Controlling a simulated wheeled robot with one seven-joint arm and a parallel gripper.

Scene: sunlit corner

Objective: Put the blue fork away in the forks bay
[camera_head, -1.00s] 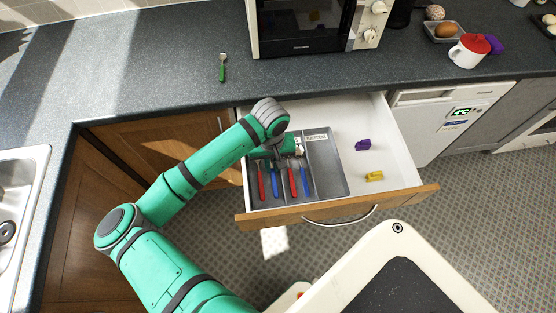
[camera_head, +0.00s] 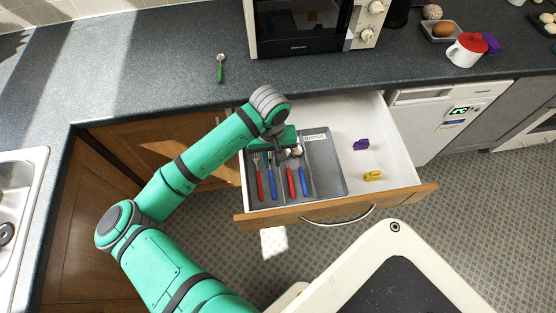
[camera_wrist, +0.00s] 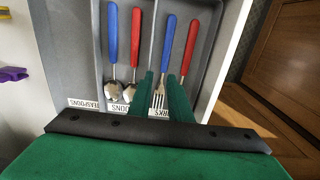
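The blue fork (camera_wrist: 168,42) lies in the forks bay (camera_wrist: 205,72) of the grey cutlery tray, next to the red fork (camera_wrist: 189,48). In the head view the blue fork (camera_head: 272,184) lies left of a divider, tines toward the back. My gripper (camera_wrist: 162,77) is open, its two green fingers apart on either side of the blue fork's line in the wrist view. I cannot tell its height above the fork. In the head view my gripper (camera_head: 284,154) is over the back part of the tray, and its fingertips are partly hidden.
A red spoon (camera_wrist: 135,35) and a blue spoon (camera_wrist: 111,35) lie in the adjoining bay. Purple (camera_head: 361,145) and yellow (camera_head: 373,175) items lie in the open drawer (camera_head: 385,150) beside the tray. A green-handled utensil (camera_head: 220,73) lies on the counter. A microwave (camera_head: 300,25) stands behind.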

